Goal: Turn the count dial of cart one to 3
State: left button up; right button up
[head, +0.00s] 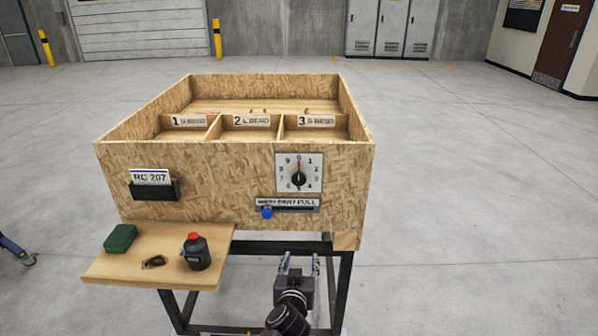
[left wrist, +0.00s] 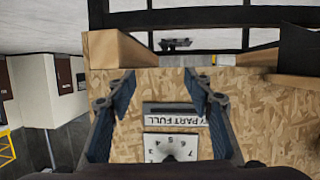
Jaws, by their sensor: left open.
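The count dial (head: 298,172) is a white square plate with numbers and a round black knob on the front of the wooden cart (head: 230,215). My left gripper (head: 298,262) is open and empty, below the dial and in front of the cart's lower frame. In the left wrist view the open fingers (left wrist: 162,88) spread to either side of the slider label (left wrist: 178,121). The dial (left wrist: 172,146) shows partly there at the bottom, its knob cut off by my gripper body. My right gripper is out of view.
A slider label (head: 287,202) with a blue knob (head: 267,213) sits just under the dial. A card holder (head: 154,190) reads RC 207. A side shelf (head: 130,270) carries a green box (head: 120,238), a dark bottle with red cap (head: 196,252) and a small dark item (head: 153,262).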

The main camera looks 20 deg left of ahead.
pick_arm(q)
notch_tip(320, 180, up, 15)
jog(key=w+a+n+t+y, duration=0.1)
jog(key=w+n+t+y, duration=0.1)
jog(key=w, duration=0.1)
jog(key=n+t+p, duration=0.1)
send_near(299, 181)
jog(key=w, duration=0.3)
jog(key=p+x, duration=0.1)
jog(key=x, duration=0.4)
jog(key=shift+w+a+p, duration=0.1)
jog(key=shift+a+p, duration=0.25)
jog(key=shift+a, duration=0.1)
jog(key=shift+w+a, duration=0.15)
jog(key=shift+w, duration=0.55)
jog(key=shift+w+a, duration=0.15)
jog(key=shift+w, duration=0.25)
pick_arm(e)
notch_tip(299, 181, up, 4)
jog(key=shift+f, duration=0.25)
pick_arm(q)
jog(key=shift+c, duration=0.4)
jog(key=shift+f, duration=0.1)
jog(key=c, duration=1.1)
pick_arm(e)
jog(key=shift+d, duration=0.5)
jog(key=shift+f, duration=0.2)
